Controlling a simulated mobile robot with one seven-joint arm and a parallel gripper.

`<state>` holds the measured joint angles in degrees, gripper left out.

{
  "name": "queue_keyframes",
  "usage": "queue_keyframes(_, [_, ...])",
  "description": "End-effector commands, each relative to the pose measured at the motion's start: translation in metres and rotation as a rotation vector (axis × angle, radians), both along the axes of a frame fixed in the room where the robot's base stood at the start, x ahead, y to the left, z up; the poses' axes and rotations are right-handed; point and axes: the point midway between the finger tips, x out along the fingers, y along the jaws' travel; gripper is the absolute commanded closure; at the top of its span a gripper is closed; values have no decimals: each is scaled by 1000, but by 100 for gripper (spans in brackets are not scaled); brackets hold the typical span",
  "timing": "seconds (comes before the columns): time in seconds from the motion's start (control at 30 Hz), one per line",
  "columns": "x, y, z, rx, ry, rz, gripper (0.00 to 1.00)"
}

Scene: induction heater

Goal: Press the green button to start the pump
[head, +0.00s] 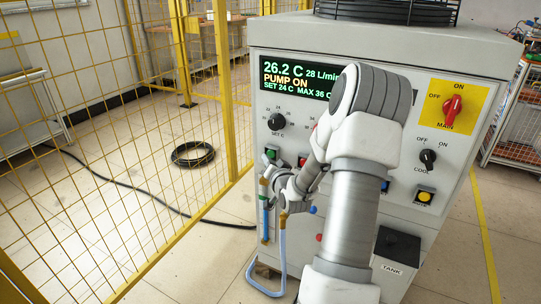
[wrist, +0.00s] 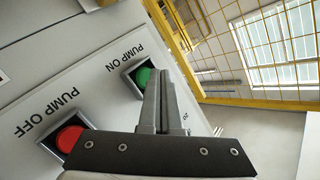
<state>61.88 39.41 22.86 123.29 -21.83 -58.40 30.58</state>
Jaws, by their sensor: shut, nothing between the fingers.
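The green button (head: 271,152) sits in a square dark frame on the left of the grey panel. In the wrist view the green button (wrist: 143,77) is labelled PUMP ON. My gripper (wrist: 157,72) is shut and empty, its fingertips right at the green button and overlapping its edge in the picture. I cannot tell whether they touch it. In the head view my gripper (head: 272,168) is just below the button, partly hidden by my wrist. The display (head: 295,80) reads 26.2 C, 28 L/min and PUMP ON.
The red PUMP OFF button (wrist: 70,137) is beside the green one. A set dial (head: 277,121) is above it. A red main switch (head: 452,106) and a cool switch (head: 428,158) are at right. A yellow mesh fence (head: 228,90) stands close on the left. Hoses hang below.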

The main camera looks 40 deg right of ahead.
Motion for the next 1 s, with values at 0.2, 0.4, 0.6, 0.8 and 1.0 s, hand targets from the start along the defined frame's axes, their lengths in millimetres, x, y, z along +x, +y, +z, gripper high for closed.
queue_keyframes(0.2, [-5,13,-1,0,0,1,100])
queue_keyframes(0.4, [-13,32,-1,0,0,1,100])
queue_keyframes(0.6, [-18,45,0,0,-1,1,100])
queue_keyframes(0.8, [-19,47,0,1,0,0,100])
queue_keyframes(1.0, [-19,46,0,1,0,0,100])
